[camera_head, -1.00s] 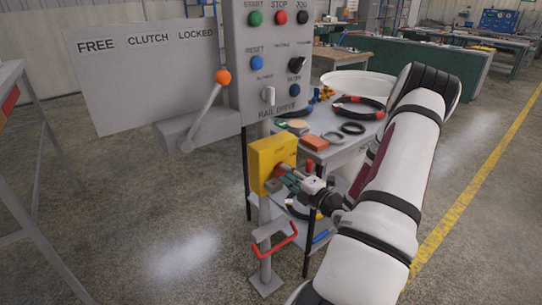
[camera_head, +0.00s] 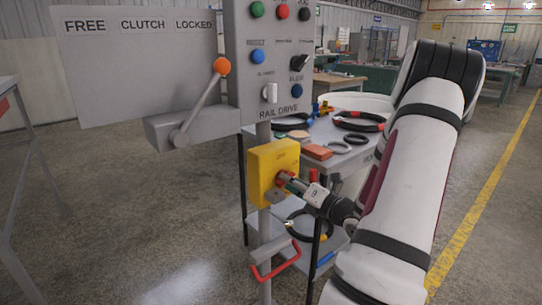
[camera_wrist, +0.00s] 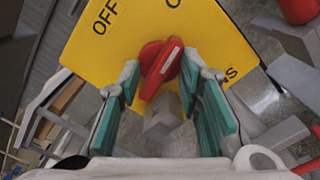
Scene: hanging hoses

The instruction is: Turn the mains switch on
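The mains switch is a yellow box (camera_head: 262,163) on the grey post below the control panel. In the wrist view its yellow face (camera_wrist: 215,50) shows the word OFF at upper left and a partly cut-off second label at the top. A red knob (camera_wrist: 160,68) with a pale stripe sits on that face; the stripe slants toward upper right. My gripper (camera_wrist: 160,78) has one teal-padded finger on each side of the knob, and the fingertips appear to touch it. In the head view my gripper (camera_head: 291,185) reaches the box from the right and hides much of the knob.
The control panel (camera_head: 276,75) with coloured buttons stands above the box. The orange-knobbed clutch lever (camera_head: 205,95) is at its left. A red handle (camera_head: 276,268) juts out below the box. A table (camera_head: 352,160) with hoses stands close behind. Floor at left is open.

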